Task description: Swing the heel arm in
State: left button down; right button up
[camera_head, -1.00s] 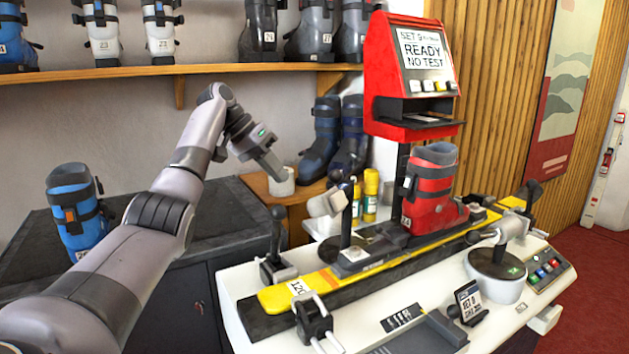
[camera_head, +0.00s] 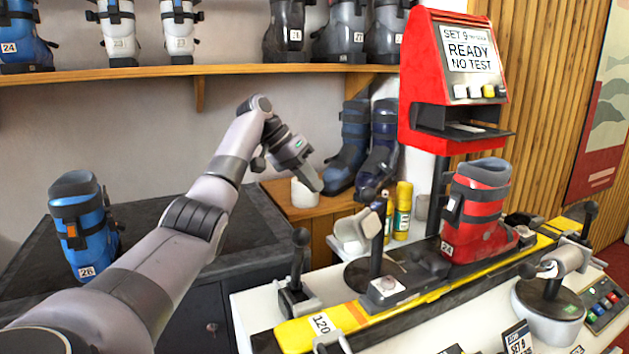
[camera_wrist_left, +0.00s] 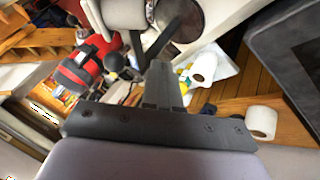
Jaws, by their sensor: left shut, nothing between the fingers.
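The heel arm (camera_head: 356,232), a pale pad beside a dark upright post on a round black base, stands left of the red boot (camera_head: 478,215). Its pad sits out to the left, clear of the boot's heel. The boot stands upright on the yellow ski (camera_head: 307,327), toe to the right. My left gripper (camera_head: 316,183) is shut and empty, above and left of the heel arm, apart from it. Its dark fingers (camera_wrist_left: 160,80) show in the left wrist view, with the boot (camera_wrist_left: 80,68) beyond on the left. My right gripper is not in view.
A white roll (camera_head: 305,192) stands on the wooden ledge just behind my left gripper. Yellow bottles (camera_head: 402,210) stand behind the heel arm. A black-knobbed lever (camera_head: 298,272) rises in front of it. A second pad arm (camera_head: 562,262) stands at right. The red test machine (camera_head: 452,80) stands behind the boot.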

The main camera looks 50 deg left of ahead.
pick_arm(q)
jog(key=w+d+f+p, duration=0.1)
jog(key=w+d+f, duration=0.3)
jog(key=d+f, duration=0.1)
jog(key=shift+w+d+f, duration=0.15)
jog(key=shift+d+f, duration=0.1)
jog(key=shift+d, duration=0.45)
jog(key=shift+d, duration=0.15)
